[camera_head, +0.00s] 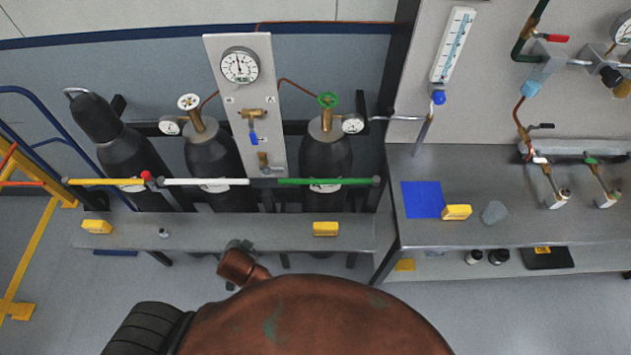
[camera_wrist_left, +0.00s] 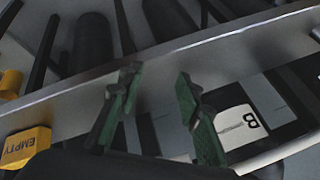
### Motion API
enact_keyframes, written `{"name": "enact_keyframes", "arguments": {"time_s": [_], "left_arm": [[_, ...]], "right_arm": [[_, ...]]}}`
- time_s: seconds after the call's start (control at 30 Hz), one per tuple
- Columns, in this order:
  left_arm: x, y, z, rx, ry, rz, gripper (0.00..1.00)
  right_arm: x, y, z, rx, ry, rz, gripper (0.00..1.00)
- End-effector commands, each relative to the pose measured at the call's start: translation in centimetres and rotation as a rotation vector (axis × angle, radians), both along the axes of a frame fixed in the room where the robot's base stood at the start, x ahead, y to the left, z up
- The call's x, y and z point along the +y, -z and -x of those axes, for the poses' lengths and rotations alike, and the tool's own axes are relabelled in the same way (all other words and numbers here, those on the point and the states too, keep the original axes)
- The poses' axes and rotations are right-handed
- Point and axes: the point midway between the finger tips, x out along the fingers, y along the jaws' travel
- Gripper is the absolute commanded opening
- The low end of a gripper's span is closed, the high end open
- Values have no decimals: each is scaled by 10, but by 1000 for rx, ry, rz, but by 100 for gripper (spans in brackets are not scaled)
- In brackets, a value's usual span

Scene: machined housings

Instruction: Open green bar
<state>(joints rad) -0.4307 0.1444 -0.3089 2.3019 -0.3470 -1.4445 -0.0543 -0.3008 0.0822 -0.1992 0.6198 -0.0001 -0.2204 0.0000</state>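The green bar (camera_head: 328,181) lies level across the front of the right-hand dark cylinder (camera_head: 326,157) in the head view. The green bar cannot be made out in the left wrist view. My left gripper (camera_wrist_left: 158,88) shows there with two green-padded fingers apart and nothing between them. It is over a grey metal edge (camera_wrist_left: 225,45). In the head view its fingers cannot be made out. My right gripper is in neither view.
A yellow bar (camera_head: 105,181) with a red knob (camera_head: 146,176) continues the line leftward. A grey bench (camera_head: 280,233) runs below the bars, carrying yellow blocks (camera_head: 326,229). A yellow block marked EMPTY (camera_wrist_left: 25,147) and a white B card (camera_wrist_left: 235,127) show in the wrist view.

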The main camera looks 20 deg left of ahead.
Motion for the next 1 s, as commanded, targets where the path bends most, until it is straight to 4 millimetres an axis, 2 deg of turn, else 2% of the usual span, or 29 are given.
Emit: {"name": "enact_keyframes", "arguments": {"time_s": [0.17,0.27,0.37,0.43,0.5,0.6,0.73,1.0], "left_arm": [[-23,-15,-54,-82,142,-185,32],[-47,-33,-91,-151,253,-330,32],[-87,-60,-131,-247,399,-513,32],[-120,-80,-153,-319,503,-647,32],[-150,-98,-167,-381,587,-758,32],[-181,-114,-177,-441,666,-865,32],[-196,-121,-185,-473,706,-922,32],[-186,-114,-222,-474,708,-928,32]], "right_arm": [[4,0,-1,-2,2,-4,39],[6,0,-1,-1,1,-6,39],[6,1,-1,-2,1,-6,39],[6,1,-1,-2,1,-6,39],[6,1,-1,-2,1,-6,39],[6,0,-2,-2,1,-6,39],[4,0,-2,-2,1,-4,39],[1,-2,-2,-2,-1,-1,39]]}}
